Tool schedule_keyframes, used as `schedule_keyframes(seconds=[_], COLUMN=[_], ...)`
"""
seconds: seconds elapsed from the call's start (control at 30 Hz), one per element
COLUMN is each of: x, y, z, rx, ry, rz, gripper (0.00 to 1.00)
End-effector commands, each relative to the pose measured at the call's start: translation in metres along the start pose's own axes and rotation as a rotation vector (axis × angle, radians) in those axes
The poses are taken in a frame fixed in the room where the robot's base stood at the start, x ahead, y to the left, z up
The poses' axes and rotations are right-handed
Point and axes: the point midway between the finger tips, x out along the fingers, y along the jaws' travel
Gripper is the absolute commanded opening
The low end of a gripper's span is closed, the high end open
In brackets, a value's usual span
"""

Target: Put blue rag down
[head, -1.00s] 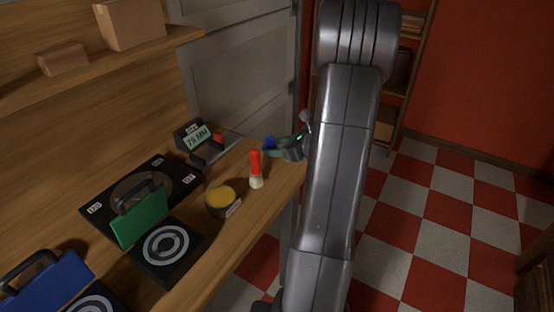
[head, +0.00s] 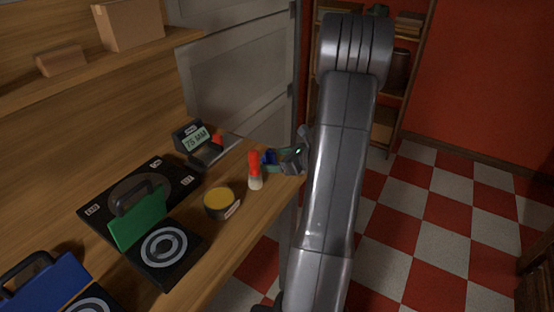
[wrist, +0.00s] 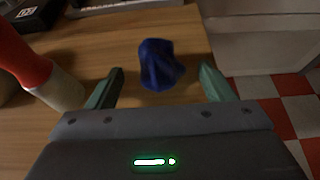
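The crumpled blue rag (wrist: 160,64) appears to rest on the wooden bench (wrist: 110,45), near its right edge, in the wrist view. My gripper (wrist: 162,70) is open, with one green finger to each side of the rag and a visible gap on both sides. In the head view my gripper (head: 274,161) is low over the bench edge, and the rag (head: 268,156) shows as a small blue patch, partly hidden by the fingers.
A red-handled brush (head: 254,170) stands close to the left of my gripper. A yellow-topped tin (head: 220,201), a scale with a display (head: 195,138), and a green case (head: 139,218) are farther left. Beyond the bench edge is checkered floor (head: 420,220).

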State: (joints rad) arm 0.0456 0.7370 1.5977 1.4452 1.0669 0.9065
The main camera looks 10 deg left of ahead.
Motion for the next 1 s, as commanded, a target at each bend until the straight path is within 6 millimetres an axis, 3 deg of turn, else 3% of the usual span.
schedule_keyframes(seconds=[0.27,0.7,1.0], x=[-0.006,-0.094,-0.121], y=[-0.001,-0.001,0.000], z=[0.004,0.003,0.003], rx=[0.000,0.000,0.000], ry=[0.000,0.000,0.000], rz=[-0.002,-0.004,-0.001], gripper=[0.75,0.75,0.75])
